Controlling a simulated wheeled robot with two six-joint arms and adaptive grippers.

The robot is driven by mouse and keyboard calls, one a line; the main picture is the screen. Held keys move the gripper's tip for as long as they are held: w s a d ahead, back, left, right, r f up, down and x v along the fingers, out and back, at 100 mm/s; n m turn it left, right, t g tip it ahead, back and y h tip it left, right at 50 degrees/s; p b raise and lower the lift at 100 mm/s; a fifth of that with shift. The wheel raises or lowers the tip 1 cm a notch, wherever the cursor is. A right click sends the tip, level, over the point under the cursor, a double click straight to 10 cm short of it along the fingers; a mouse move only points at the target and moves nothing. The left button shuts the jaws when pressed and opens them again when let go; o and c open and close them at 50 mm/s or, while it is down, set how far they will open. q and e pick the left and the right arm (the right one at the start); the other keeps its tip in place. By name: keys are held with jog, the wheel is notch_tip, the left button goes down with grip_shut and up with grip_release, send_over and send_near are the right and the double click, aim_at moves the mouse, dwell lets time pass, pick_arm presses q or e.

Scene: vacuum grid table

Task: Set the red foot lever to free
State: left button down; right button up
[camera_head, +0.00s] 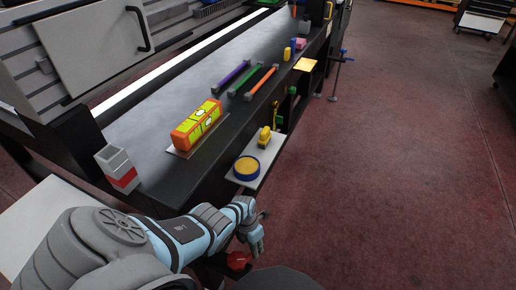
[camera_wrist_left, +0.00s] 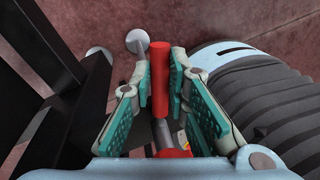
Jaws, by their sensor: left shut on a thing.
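The red foot lever (camera_wrist_left: 160,82) shows in the left wrist view as a red rod with a metal shaft below it. It lies between the green-padded fingers of my left gripper (camera_wrist_left: 161,90), which is shut on it. In the head view a red part of the lever (camera_head: 238,260) shows low beside the table's front end, below my left gripper (camera_head: 256,242). My left arm reaches down past the table corner there. The lever's pivot is largely hidden. My right gripper is in neither view.
The dark table (camera_head: 160,120) carries an orange and yellow block (camera_head: 197,124) and several coloured bars. Dark frame legs (camera_wrist_left: 75,100) stand left of the lever in the wrist view.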

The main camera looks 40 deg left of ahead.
pick_arm(q)
jog(key=shift+a, duration=0.2)
dwell(0.3)
jog(key=c, duration=1.6)
grip_release()
jog(key=shift+o, duration=0.2)
notch_tip(320, 180, up, 7)
jog(key=a, duration=0.1)
jog(key=shift+a+r, duration=0.2)
